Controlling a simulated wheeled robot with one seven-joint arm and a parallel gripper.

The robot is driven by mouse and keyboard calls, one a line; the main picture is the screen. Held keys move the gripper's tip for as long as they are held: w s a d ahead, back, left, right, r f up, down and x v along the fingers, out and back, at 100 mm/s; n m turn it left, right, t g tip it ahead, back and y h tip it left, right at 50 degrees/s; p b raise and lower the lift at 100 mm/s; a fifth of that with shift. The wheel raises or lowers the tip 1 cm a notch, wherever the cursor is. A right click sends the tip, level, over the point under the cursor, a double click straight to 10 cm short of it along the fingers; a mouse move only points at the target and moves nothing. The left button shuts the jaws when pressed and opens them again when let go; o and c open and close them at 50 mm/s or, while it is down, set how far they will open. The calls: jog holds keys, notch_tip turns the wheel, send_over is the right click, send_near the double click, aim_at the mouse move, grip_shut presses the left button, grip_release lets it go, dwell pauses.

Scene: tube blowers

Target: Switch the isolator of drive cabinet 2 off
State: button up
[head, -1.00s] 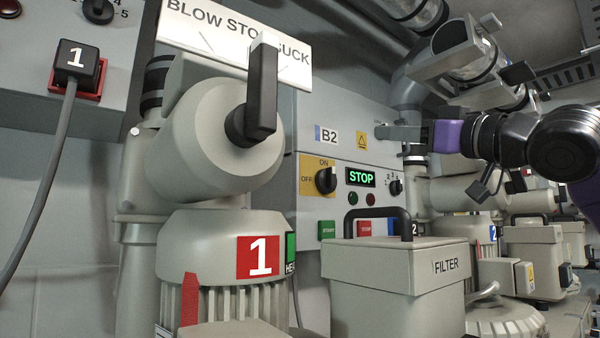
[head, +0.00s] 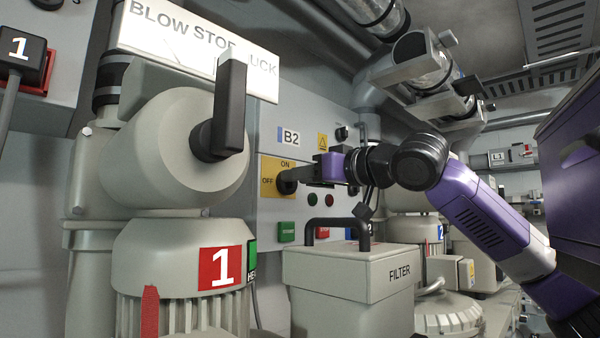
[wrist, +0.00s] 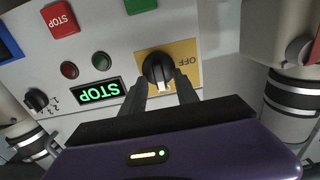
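The isolator of drive cabinet B2 is a black rotary knob (head: 285,182) on a yellow plate (head: 268,165) marked ON at the top and OFF at the left. In the upside-down wrist view the knob (wrist: 157,66) has its white mark towards the picture's bottom, which is the ON side. The word ON is hidden there by my gripper; OFF shows at right. My gripper (wrist: 161,88) is open, its two dark fingers apart with tips at either side of the knob's lower part. In the head view my gripper (head: 298,175) reaches the knob from the right. Contact cannot be told.
A lit green STOP display (wrist: 101,91), a small selector knob (wrist: 37,99) and push buttons (wrist: 60,19) sit beside the isolator. The blower 1 valve handle (head: 230,105) stands in front at left. The FILTER box (head: 345,268) stands below my arm.

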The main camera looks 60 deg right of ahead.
jog(key=shift+w, duration=0.2)
jog(key=shift+c, duration=0.3)
grip_shut()
